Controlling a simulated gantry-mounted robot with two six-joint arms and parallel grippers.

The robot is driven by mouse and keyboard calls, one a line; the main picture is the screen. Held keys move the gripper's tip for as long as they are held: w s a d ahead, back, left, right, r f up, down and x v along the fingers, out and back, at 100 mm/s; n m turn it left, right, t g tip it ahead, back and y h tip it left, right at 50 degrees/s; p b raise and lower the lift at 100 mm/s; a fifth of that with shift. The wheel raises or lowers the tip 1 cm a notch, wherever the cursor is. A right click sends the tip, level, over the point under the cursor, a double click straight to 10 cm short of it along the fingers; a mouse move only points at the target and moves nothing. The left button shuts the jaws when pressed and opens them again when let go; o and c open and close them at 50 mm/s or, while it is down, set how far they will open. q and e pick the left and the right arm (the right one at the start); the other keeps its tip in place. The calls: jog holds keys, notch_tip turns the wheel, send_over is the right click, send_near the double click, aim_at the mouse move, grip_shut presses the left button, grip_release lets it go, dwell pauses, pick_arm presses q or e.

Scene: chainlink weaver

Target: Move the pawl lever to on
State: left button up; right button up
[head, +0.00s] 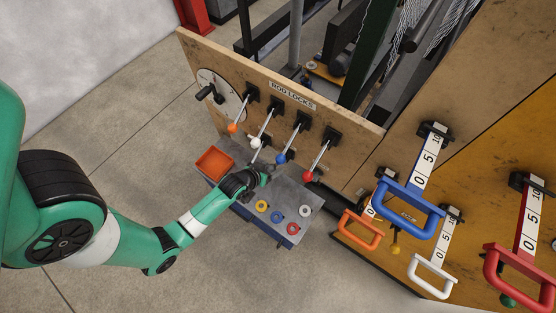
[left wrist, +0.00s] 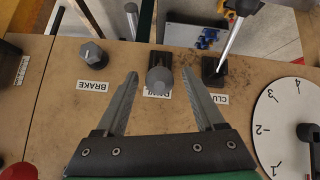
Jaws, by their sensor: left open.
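In the left wrist view a wooden board carries a row of fittings with upside-down labels. A grey round-ended lever (left wrist: 160,80) points nearly at the camera, midway between the BRAKE and CLU... labels. The label behind it is mostly covered, so I cannot read it surely as pawl. My left gripper (left wrist: 158,76) is open, its fingers either side of that lever with gaps between. In the head view my left gripper (head: 262,170) is over the grey tray, in front of the ROD LOCKS board; the lever between its jaws cannot be made out there. My right gripper is not in view.
The brake fitting (left wrist: 92,54) and a pale lever (left wrist: 228,48) flank the gripper; a white dial (left wrist: 290,125) is at the right. In the head view, orange, white, blue and red-knobbed levers (head: 318,155) crowd close. The grey tray (head: 247,209) holds coloured rings. Floor at left is clear.

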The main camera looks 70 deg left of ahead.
pick_arm(q)
jog(key=b+x, duration=0.1)
jog(key=x, duration=0.4)
jog(key=shift+w+a+f, duration=0.15)
jog(key=shift+w+f, duration=0.1)
grip_shut()
dwell(1.1)
